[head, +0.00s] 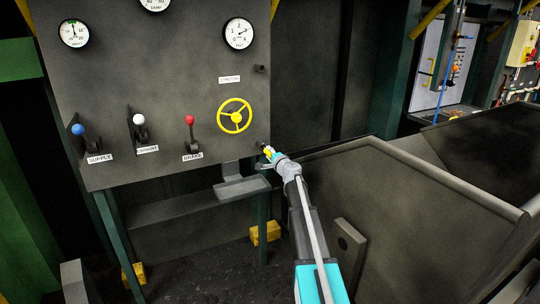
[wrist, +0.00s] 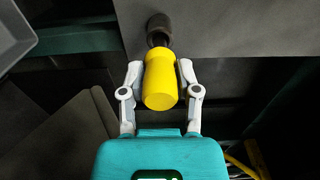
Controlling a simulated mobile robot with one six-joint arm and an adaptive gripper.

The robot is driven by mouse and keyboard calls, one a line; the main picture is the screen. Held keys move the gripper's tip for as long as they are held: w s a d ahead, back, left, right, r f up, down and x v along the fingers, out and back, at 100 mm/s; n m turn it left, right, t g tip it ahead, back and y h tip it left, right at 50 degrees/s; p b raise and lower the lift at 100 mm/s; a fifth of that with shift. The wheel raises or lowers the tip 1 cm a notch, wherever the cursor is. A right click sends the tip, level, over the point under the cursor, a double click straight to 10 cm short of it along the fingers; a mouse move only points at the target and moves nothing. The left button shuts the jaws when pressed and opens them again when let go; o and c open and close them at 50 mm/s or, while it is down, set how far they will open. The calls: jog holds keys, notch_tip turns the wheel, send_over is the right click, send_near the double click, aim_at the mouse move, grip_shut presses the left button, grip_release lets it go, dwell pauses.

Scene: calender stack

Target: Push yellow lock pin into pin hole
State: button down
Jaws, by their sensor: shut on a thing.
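The yellow lock pin (wrist: 160,82) sits between the two fingers of my gripper (wrist: 161,92) in the wrist view. My gripper is shut on its yellow handle. The pin's dark far end points at a dark round socket (wrist: 159,24) on the grey panel and meets it in the picture; how deep it sits I cannot tell. In the head view my gripper (head: 268,154) is at the panel's lower right corner, with a bit of the yellow pin (head: 267,151) showing. The hole itself is hidden behind the pin.
The grey panel (head: 160,90) carries gauges, a yellow handwheel (head: 235,116) just above my gripper, and levers with blue, white and red (head: 190,119) knobs. A small grey ledge (head: 241,187) is below left of the gripper. A large grey sloped housing (head: 400,200) stands at right.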

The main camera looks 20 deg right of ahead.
jog(key=shift+w, duration=1.9)
dwell(0.5)
jog(key=shift+c, duration=1.2)
grip_release()
jog(key=shift+o, duration=1.2)
jog(key=shift+s, duration=0.1)
jog(key=s, duration=0.7)
